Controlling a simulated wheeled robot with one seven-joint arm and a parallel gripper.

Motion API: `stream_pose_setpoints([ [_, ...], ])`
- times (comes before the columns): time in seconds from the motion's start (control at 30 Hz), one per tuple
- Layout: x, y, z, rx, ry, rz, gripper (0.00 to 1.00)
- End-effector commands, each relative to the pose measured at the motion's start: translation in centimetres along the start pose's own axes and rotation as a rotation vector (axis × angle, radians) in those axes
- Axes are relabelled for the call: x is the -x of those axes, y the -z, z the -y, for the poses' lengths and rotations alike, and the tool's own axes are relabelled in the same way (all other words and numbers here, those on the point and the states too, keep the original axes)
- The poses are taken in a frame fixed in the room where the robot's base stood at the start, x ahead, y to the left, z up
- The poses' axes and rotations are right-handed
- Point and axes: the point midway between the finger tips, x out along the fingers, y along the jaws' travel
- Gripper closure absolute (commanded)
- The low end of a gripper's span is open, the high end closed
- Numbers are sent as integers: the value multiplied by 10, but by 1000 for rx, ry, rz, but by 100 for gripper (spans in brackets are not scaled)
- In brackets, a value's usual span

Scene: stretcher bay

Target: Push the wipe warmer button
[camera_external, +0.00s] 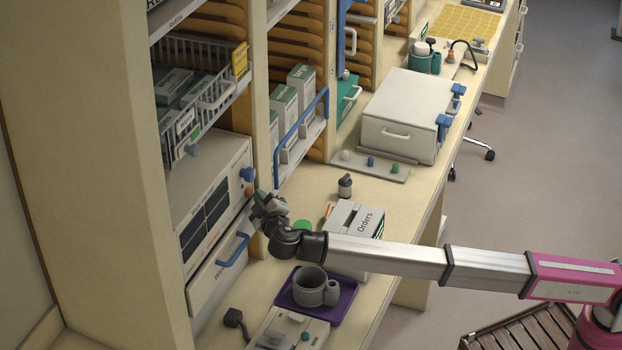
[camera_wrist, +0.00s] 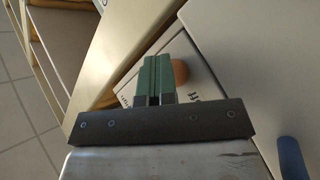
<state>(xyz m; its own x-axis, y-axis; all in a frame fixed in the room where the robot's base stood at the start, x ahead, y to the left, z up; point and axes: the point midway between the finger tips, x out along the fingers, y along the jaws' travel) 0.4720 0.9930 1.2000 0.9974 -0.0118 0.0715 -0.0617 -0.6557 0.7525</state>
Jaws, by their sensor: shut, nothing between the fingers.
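A white boxy unit (camera_external: 225,163) stands on the counter at left, with a dark panelled front and a blue knob (camera_external: 247,174). An orange round button (camera_external: 249,191) sits below the knob. It also shows in the wrist view (camera_wrist: 180,72), just beyond and to the right of the fingertips. I cannot read the label to confirm that this unit is the wipe warmer. My gripper (camera_external: 260,195) has green fingertips, which also show in the wrist view (camera_wrist: 153,78). They are shut and empty, close to the button. I cannot tell whether they touch it.
A blue-handled drawer front (camera_external: 215,275) is below the panel. A grey mug (camera_external: 309,287) stands on a purple tray (camera_external: 345,303) under my arm. An Orders box (camera_external: 350,218) is beside the arm. A wire basket (camera_external: 215,75) hangs above. A wooden post (camera_external: 264,140) stands close by.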

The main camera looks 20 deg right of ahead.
Motion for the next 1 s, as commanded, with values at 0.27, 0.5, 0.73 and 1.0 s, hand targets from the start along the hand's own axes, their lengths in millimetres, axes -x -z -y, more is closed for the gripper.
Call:
stream_pose_setpoints([
  [0.27, 12, -9, -8, 0, 1, 0, 100],
  [0.5, 26, -20, -19, 0, 1, 0, 100],
  [0.73, 39, -30, -28, 1, 0, 0, 100],
  [1.0, 42, -31, -30, 1, 0, 1, 100],
])
